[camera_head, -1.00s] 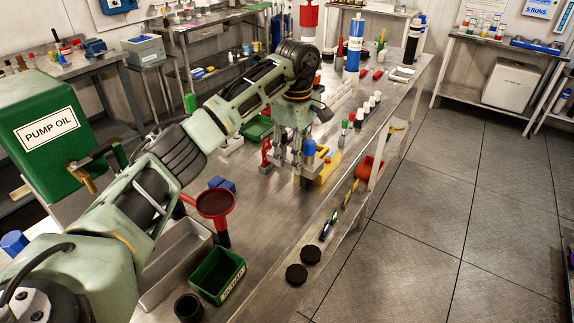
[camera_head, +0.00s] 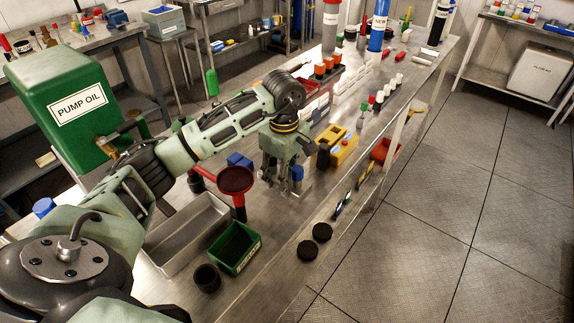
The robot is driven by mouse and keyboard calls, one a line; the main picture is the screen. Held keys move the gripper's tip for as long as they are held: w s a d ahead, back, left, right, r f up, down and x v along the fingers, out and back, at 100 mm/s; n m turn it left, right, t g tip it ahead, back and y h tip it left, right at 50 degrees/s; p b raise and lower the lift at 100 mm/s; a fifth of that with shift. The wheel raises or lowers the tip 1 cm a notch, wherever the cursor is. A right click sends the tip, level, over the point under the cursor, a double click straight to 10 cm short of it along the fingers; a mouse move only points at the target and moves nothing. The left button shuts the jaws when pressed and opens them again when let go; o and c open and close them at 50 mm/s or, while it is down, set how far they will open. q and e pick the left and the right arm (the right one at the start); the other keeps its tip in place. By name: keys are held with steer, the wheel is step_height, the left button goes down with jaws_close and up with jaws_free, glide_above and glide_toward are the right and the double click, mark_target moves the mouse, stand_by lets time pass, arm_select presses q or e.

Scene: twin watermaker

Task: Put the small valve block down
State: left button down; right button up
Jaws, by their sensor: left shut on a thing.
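My left gripper (camera_head: 283,184) reaches over the workbench (camera_head: 285,225) from the left and points down. It is shut on the small valve block, of which a blue-topped part (camera_head: 297,174) shows at the right of the fingers. The fingers hide most of the block. It is low over the metal top, to the right of the red funnel (camera_head: 236,180); I cannot tell whether it touches the bench. My right gripper is not in view.
A yellow block (camera_head: 345,151) and a dark bottle (camera_head: 323,156) stand just right of the gripper. A green bin (camera_head: 235,247), a long metal tray (camera_head: 187,236) and black discs (camera_head: 308,250) lie nearer. Bare bench lies just in front of the gripper.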

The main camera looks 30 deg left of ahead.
arm_select(q)
step_height(320, 180, down, 2)
steer(key=shift+f, duration=0.1)
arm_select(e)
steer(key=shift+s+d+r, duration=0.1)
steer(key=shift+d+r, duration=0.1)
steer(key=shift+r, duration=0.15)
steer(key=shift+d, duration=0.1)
arm_select(q)
steer(key=shift+f, duration=0.15)
steer(key=c, duration=1)
jaws_free()
steer(key=shift+s, duration=0.1)
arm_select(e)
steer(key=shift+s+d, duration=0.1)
